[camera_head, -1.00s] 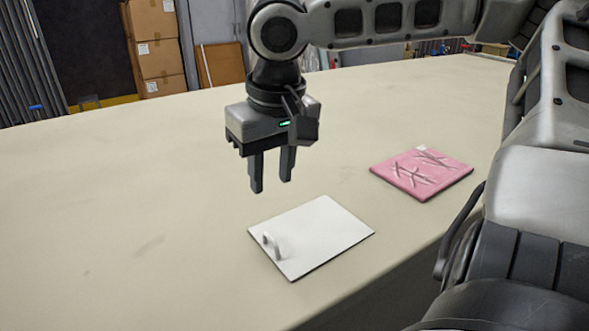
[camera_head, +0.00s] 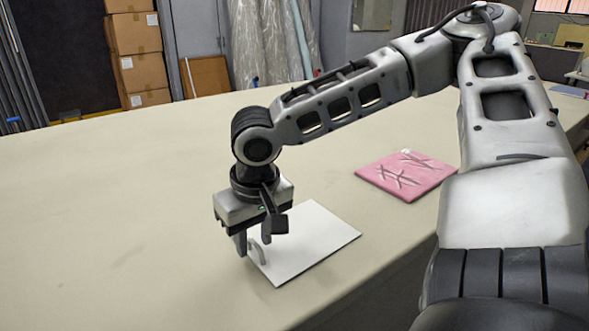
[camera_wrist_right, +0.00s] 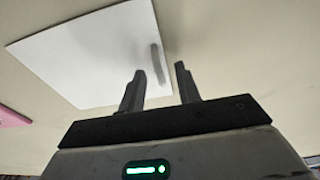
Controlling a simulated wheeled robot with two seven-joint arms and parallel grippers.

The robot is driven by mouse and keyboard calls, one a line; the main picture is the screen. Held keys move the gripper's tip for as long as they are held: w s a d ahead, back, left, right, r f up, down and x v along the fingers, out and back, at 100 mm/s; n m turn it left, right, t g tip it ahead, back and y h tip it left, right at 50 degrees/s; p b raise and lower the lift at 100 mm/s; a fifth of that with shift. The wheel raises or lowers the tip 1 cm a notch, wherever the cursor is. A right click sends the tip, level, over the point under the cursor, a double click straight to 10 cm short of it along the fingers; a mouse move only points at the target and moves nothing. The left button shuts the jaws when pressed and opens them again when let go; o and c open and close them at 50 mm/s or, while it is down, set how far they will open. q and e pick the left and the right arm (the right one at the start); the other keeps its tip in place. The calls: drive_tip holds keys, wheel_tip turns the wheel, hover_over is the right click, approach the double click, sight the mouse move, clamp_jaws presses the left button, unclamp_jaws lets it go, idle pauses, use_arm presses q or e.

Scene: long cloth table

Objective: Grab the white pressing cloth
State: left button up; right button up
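The white pressing cloth (camera_head: 315,238) is a flat white rectangle lying on the table, with a small upright grey loop (camera_head: 258,252) near its left edge. My right gripper (camera_head: 250,240) points down over that left edge, close to the loop, and partly hides it. In the right wrist view the white cloth (camera_wrist_right: 90,55) lies beyond the fingers. My right gripper's fingers (camera_wrist_right: 160,71) are apart there, and the blurred grey loop (camera_wrist_right: 157,62) shows between them. I cannot tell whether a finger touches it. My left gripper is not in view.
A pink square pad (camera_head: 410,175) with crossed raised marks lies to the right of the white cloth. The table (camera_head: 110,220) is bare to the left, and its front edge runs close below the cloth. Cardboard boxes (camera_head: 135,55) stand beyond the table.

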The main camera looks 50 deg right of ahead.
clamp_jaws()
